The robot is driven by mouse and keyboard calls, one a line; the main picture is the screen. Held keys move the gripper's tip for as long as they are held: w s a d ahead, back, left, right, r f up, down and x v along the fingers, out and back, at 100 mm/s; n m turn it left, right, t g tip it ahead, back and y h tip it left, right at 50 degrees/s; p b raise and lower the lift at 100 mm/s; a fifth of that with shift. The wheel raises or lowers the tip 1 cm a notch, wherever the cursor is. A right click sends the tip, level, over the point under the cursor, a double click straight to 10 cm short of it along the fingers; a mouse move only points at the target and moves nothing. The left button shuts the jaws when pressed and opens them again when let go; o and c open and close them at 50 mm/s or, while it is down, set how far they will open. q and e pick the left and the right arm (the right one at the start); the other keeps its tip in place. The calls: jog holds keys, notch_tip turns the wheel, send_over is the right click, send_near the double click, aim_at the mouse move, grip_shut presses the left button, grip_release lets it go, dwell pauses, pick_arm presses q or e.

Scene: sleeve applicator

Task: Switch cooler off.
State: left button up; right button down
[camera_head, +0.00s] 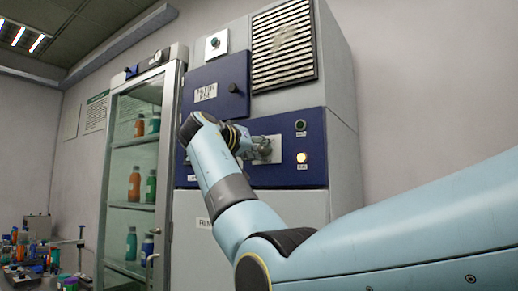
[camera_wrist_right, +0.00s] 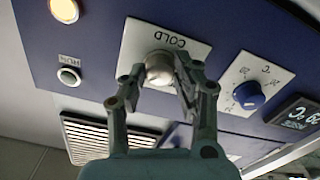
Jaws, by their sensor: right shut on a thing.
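The cooler is a tall grey cabinet (camera_head: 342,110) with a blue control panel (camera_head: 315,130). A round metal knob (camera_wrist_right: 159,70) sits on a white plate marked COLD (camera_wrist_right: 190,45); the plate also shows in the head view (camera_head: 274,150). My right gripper (camera_wrist_right: 158,72) has its fingers on either side of the knob and is shut on it. In the head view my right gripper (camera_head: 258,146) partly hides the knob. A lit lamp (camera_head: 302,158) glows on the panel, below a dark one (camera_head: 300,125). My left gripper is not in view.
A blue dial (camera_wrist_right: 248,95) on a temperature scale and a small display (camera_wrist_right: 300,115) lie beside the knob plate. A glass-door cabinet with bottles (camera_head: 135,170) stands left of the cooler. A cluttered bench (camera_head: 40,265) is at lower left.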

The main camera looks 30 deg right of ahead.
jog(key=n+p, duration=0.2)
jog(key=n, duration=0.2)
jog(key=shift+r, duration=0.1)
jog(key=n+p, duration=0.2)
jog(key=n, duration=0.2)
jog(key=n+p, duration=0.4)
jog(key=n, duration=0.1)
jog(key=shift+n, duration=0.3)
jog(key=shift+n+p, duration=0.85)
jog(key=shift+n, duration=0.25)
jog(key=shift+n+p, duration=0.45)
jog(key=shift+n, duration=0.35)
jog(key=shift+f, duration=0.2)
jog(key=c, duration=1)
grip_release()
